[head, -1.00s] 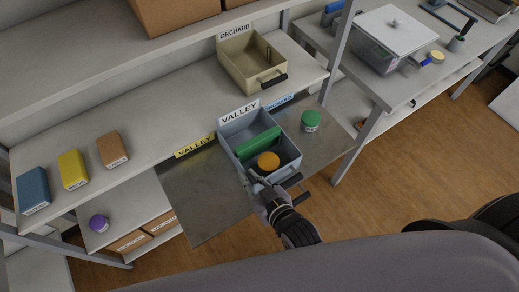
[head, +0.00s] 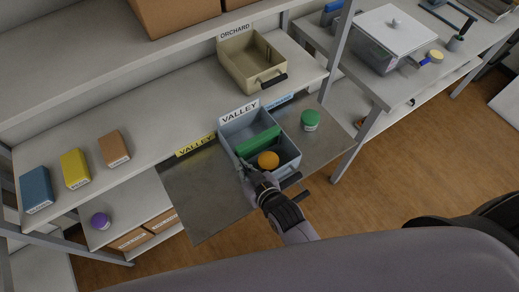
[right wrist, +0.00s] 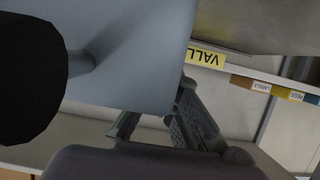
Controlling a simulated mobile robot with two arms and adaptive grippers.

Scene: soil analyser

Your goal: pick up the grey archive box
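The grey archive box (head: 232,155) stands on the metal-coloured board with its VALLEY label (head: 239,111) at the back. It holds a green block (head: 258,141) and an orange-topped round item (head: 268,160). A dark handle (head: 291,180) sticks out of its front; box and handle (right wrist: 30,80) fill the left of the right wrist view. My right gripper (head: 246,172) is at the box's front left corner, left of the handle. Its fingers (right wrist: 158,122) look apart, with their tips partly hidden by the box. My left gripper is not in view.
A green-lidded jar (head: 310,120) stands right of the box. A beige ORCHARD box (head: 270,88) is behind it. Blue (head: 36,190), yellow (head: 74,169) and brown (head: 114,148) blocks stand on the shelf at left. The board left of the box is clear.

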